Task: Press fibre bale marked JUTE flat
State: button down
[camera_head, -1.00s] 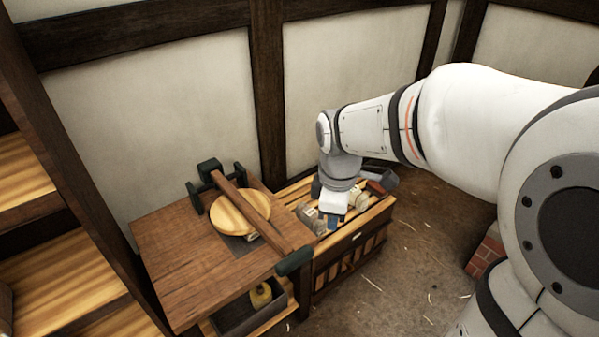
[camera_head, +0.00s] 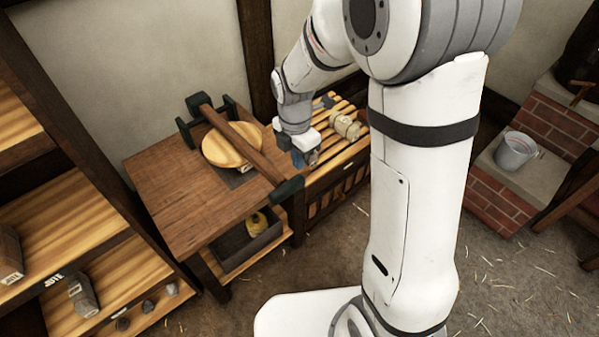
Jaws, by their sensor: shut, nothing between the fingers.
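The press stands on a wooden table (camera_head: 165,195) in the head view. Its wooden lever (camera_head: 243,147) slants over a round pale plate (camera_head: 228,145), with a dark green handle (camera_head: 287,188) at the near end. A small part of something pale shows under the plate's front edge; I cannot tell whether it is the JUTE bale. A shelf label (camera_head: 53,279) at the left reads JUTE, with grey-brown bales (camera_head: 82,297) (camera_head: 10,252) near it. My gripper (camera_head: 300,160) is shut and empty, pointing down just right of the lever, above its handle in the picture.
A slatted bench (camera_head: 345,183) holding a pale roll (camera_head: 345,125) stands right of the table. A dark bin (camera_head: 248,240) with a yellow item sits under the table. A metal bucket (camera_head: 515,152) stands on brickwork at the right. Straw-strewn floor lies open in front.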

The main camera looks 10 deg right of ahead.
aim_at(299, 181)
notch_tip(299, 181, down, 5)
jog(key=shift+s+d+f, duration=0.1)
jog(key=shift+f, duration=0.05)
dwell(0.4)
